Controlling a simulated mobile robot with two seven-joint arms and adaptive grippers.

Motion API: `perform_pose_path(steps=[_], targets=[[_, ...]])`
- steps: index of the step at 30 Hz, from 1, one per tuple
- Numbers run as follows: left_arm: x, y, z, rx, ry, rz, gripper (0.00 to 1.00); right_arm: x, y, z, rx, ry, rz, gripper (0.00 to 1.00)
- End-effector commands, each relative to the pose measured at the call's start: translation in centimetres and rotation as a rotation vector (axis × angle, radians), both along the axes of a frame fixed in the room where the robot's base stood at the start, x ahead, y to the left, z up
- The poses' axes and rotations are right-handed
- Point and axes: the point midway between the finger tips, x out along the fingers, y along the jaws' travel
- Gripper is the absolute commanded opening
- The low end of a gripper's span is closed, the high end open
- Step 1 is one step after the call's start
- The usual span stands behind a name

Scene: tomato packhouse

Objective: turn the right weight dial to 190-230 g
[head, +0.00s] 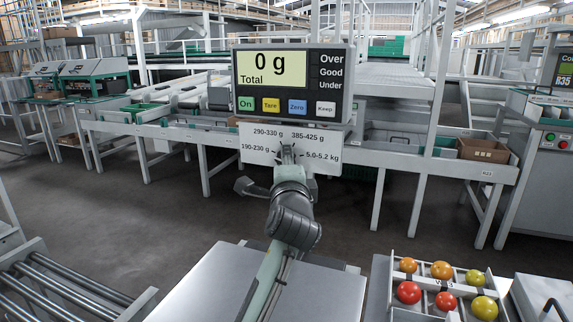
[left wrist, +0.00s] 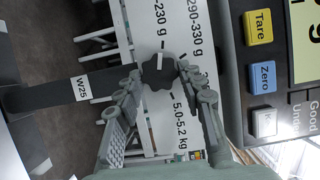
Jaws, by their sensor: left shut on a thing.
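The weight dial is a dark lobed knob (left wrist: 160,74) on a white label plate (head: 325,142) under the scale display (head: 342,85). The plate reads 190-230 g at left, 290-330 g and 385-425 g above, and 5.0-5.2 kg at right. My left gripper (head: 287,160) reaches up from below and is shut on the dial, one finger on each side in the left wrist view (left wrist: 162,88). The dial's pale mark points up in that view, towards the 190-230 g label. In the head view the gripper mostly hides the dial. My right gripper is not in view.
The display reads 0 g Total, with On, Tare, Zero and Keep buttons. A grey flat plate (head: 200,290) lies below. A divided tray (head: 397,312) of red, orange and yellow tomatoes is at right. A roller conveyor (head: 60,285) is at left. A dark post labelled W25 (left wrist: 50,97) supports the scale.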

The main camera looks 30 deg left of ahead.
Motion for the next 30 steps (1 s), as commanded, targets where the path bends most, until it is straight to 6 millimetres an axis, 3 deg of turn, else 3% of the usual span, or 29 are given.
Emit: perform_pose_path(steps=[13, 14, 18, 30], targets=[[-0.01, 0.01, -0.04, -0.013, -0.002, 0.0, 0.09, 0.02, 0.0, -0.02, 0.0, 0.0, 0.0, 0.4], [-0.01, 0.01, -0.05, -0.013, -0.002, 0.0, 0.39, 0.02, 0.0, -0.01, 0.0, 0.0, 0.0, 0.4], [-0.01, 0.01, -0.03, -0.012, -0.002, 0.0, 0.57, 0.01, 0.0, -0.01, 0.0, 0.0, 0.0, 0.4], [-0.45, -0.38, -0.05, -0.011, -0.002, -0.001, 0.59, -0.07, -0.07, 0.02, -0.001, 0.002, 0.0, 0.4]])
